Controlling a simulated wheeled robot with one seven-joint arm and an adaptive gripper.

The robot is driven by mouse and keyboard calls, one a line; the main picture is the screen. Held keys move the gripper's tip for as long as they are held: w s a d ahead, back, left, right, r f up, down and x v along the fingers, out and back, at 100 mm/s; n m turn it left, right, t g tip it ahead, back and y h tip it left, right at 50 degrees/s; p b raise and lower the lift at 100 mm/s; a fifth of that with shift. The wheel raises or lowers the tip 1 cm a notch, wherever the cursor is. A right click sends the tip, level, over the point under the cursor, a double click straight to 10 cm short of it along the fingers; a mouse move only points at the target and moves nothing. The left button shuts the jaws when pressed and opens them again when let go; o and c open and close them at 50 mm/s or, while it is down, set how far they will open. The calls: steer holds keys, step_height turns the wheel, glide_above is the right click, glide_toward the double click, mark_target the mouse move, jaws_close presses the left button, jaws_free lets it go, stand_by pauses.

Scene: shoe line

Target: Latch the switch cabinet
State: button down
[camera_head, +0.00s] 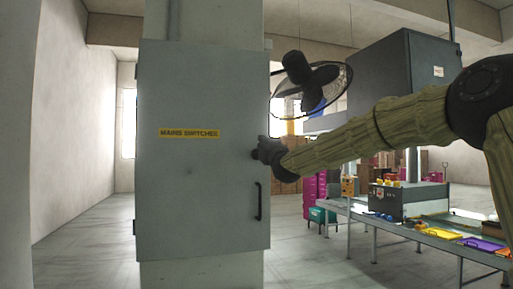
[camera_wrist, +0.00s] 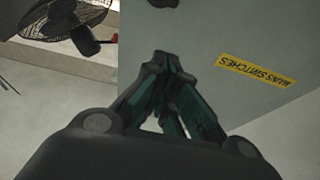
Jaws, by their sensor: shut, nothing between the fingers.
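The switch cabinet (camera_head: 195,95) is a grey-green box on a pillar, left of centre in the head view. Its door looks closed, flat across the front. It bears a yellow label (camera_head: 189,133) reading "MAINS SWITCHES", which also shows upside down in the wrist view (camera_wrist: 255,70). A black upright handle (camera_head: 258,201) is on the door's lower right. My gripper (camera_head: 257,153) is at the door's right edge, above the handle. In the wrist view its fingers (camera_wrist: 160,60) are together, with nothing between them. Whether they touch the door, and any latch there, I cannot tell.
A black fan (camera_head: 312,78) hangs behind my arm. A dark grey box (camera_head: 403,75) is at the upper right. A long bench (camera_head: 420,236) with a dark case (camera_head: 387,200) and colourful trays (camera_head: 480,244) stands at the right. The floor left of the cabinet is clear.

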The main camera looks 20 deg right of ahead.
steer(key=p+x, duration=0.5)
steer(key=x, duration=0.5)
steer(key=shift+f+p, duration=1.2)
steer(key=shift+f, duration=0.85)
steer(key=shift+a+f, duration=0.1)
steer(key=shift+f, duration=0.05)
steer(key=shift+a+f+n+y+b, duration=0.15)
steer(key=shift+n+y+b, duration=0.25)
steer(key=shift+n+b, duration=0.4)
